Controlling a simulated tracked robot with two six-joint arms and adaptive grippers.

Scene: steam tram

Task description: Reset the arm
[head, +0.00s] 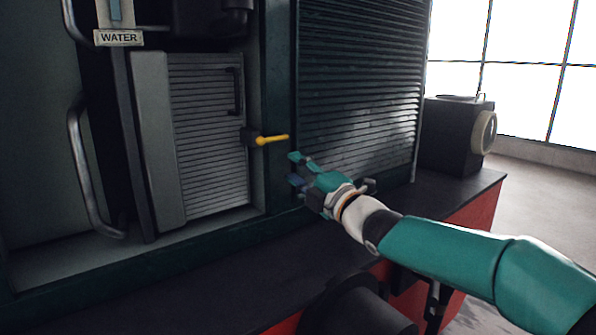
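My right gripper (297,169) is near the middle of the head view, on a teal arm that comes in from the lower right. Its two fingertips are apart and nothing shows between them. It points left toward the dark green post of the tram body. A yellow lever (272,139) on a dark mount lies roughly level, just above and left of the fingertips. In the picture a small gap separates the lever from the fingers; the gap in depth is hard to tell. My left gripper does not show.
A louvred grey door (206,135) with a dark handle is left of the lever. A curved metal handrail (82,170) and a WATER sign (118,38) are further left. A slatted shutter (358,85) stands behind my gripper. A dark box (452,135) sits at right on the running board.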

